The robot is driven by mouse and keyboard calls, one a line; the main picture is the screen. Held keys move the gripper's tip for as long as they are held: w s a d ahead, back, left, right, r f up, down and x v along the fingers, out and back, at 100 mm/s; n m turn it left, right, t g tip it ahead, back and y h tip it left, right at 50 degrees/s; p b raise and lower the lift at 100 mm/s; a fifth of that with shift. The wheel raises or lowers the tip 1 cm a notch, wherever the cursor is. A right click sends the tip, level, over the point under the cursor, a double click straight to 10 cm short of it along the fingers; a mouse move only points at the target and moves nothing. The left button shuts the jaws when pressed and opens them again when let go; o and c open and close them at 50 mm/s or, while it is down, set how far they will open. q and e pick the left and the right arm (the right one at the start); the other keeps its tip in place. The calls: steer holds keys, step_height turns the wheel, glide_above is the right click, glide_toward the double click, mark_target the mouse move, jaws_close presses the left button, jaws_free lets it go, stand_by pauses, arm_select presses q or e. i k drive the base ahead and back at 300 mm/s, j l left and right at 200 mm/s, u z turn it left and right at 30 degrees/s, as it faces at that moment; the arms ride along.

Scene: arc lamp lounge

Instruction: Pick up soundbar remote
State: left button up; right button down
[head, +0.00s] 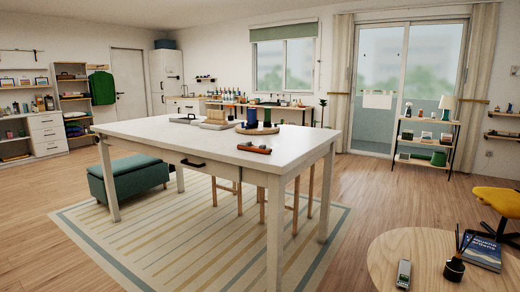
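A small slim handset that looks like the soundbar remote (403,274) lies on the round wooden side table (432,248) at the bottom right of the head view. It has a light grey face with a darker patch. It lies near the table's front left part, apart from the other things there. Neither of my grippers shows in the head view.
A dark reed diffuser (454,269) and a blue book (482,251) share the round table. A yellow stool (498,203) stands behind it. A large white table (215,150) fills the middle, with a green ottoman (130,177) at its left. Open floor lies between both tables.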

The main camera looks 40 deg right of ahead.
mark_target(258, 150)
steer(key=z, duration=1.05)
